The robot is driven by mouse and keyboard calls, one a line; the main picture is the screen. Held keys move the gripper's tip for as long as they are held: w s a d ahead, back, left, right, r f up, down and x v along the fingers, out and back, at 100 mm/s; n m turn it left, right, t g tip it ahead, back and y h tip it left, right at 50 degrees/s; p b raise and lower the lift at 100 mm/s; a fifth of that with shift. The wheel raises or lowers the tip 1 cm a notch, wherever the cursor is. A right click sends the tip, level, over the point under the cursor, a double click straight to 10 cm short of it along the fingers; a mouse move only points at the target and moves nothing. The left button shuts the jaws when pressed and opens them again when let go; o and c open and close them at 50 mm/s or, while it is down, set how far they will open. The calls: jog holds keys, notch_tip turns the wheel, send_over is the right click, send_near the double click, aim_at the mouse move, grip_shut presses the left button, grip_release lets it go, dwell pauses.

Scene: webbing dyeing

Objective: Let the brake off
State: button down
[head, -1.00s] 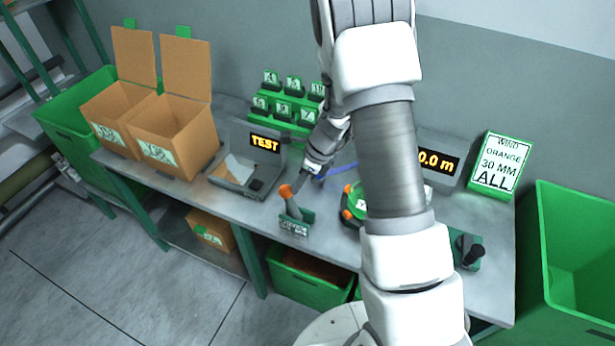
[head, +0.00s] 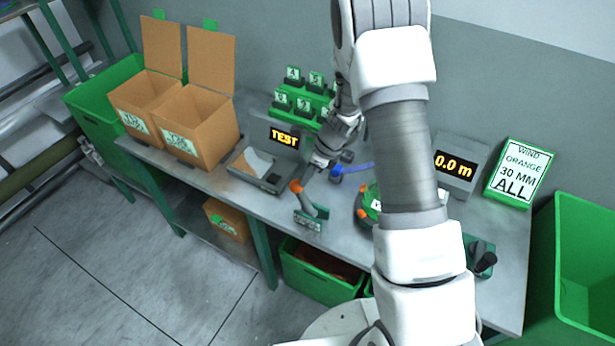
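The brake looks to be the short grey lever with an orange knob (head: 297,186) on a small green bracket with a label (head: 308,221), at the front edge of the bench. The label is too small to read. The lever leans up and to the left. An orange-and-green reel (head: 363,206) stands right of the lever, partly hidden by my arm.
A scale with a TEST display (head: 284,137) and a blue strip (head: 354,169) lie behind. A 0.0 m display (head: 457,167), an order sign (head: 519,172) and a black-handled crank (head: 483,262) are right. Open cardboard boxes (head: 196,126) stand left; a green bin (head: 583,262) is right.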

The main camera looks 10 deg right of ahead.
jog(key=shift+a, duration=0.35)
jog(key=p+v, duration=0.1)
jog(key=v, duration=1.2)
jog(key=shift+w+d, duration=0.15)
jog(key=shift+d, duration=0.3)
jog(key=s+a+r+n+t, duration=0.1)
jog(key=s+r+n, duration=0.85)
jog(key=r, duration=0.55)
jog(key=s+d+r+n+t+h, duration=0.1)
jog(key=s+r+n+h, duration=0.1)
jog(key=s+n, duration=0.5)
jog(key=s+d+r+n+t+h, duration=0.1)
jog(key=s+r+n+t+h, duration=0.1)
jog(key=s+r+n, duration=0.2)
jog(key=s+n, duration=0.3)
jog(key=s, duration=0.1)
jog(key=shift+s, duration=0.4)
